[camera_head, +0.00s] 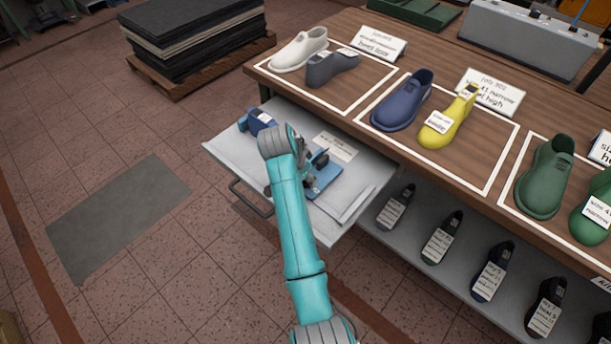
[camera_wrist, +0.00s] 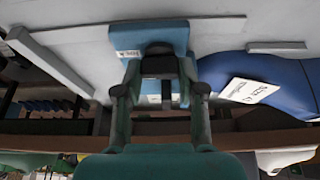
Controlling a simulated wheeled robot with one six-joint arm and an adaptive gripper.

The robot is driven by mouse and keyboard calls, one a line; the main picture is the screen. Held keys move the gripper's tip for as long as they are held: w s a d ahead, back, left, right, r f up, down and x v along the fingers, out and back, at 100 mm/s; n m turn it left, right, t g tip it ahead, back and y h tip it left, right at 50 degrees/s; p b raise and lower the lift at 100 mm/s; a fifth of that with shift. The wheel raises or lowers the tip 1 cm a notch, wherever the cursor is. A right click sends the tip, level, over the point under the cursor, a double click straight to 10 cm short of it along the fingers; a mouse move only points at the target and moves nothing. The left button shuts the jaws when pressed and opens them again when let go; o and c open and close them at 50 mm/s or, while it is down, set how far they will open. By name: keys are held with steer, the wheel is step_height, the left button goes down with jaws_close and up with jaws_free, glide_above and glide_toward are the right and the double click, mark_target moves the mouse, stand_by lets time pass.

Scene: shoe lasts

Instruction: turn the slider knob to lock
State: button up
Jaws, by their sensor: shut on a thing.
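A blue plate (camera_head: 326,178) lies in the pulled-out grey drawer (camera_head: 235,150), partly covered by my arm. It also shows in the wrist view (camera_wrist: 177,33), with a small white label on it. A dark knob (camera_wrist: 158,58) sits on this plate, between my fingers. My gripper (camera_wrist: 160,80) is closed around the knob; its fingers stand on either side of it. In the head view my gripper (camera_head: 306,174) is low over the plate and mostly hidden by my wrist. Which position the knob is in cannot be read.
A blue shoe last (camera_wrist: 275,82) with a white tag lies beside the plate, also at the drawer's left in the head view (camera_head: 262,119). A label card (camera_head: 335,146) lies behind. The wooden bench (camera_head: 440,75) with shoe lasts overhangs a lower shelf with several dark lasts.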

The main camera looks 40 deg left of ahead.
steer(key=o, duration=1.1)
steer(key=shift+o, duration=0.2)
steer(key=v, duration=1.2)
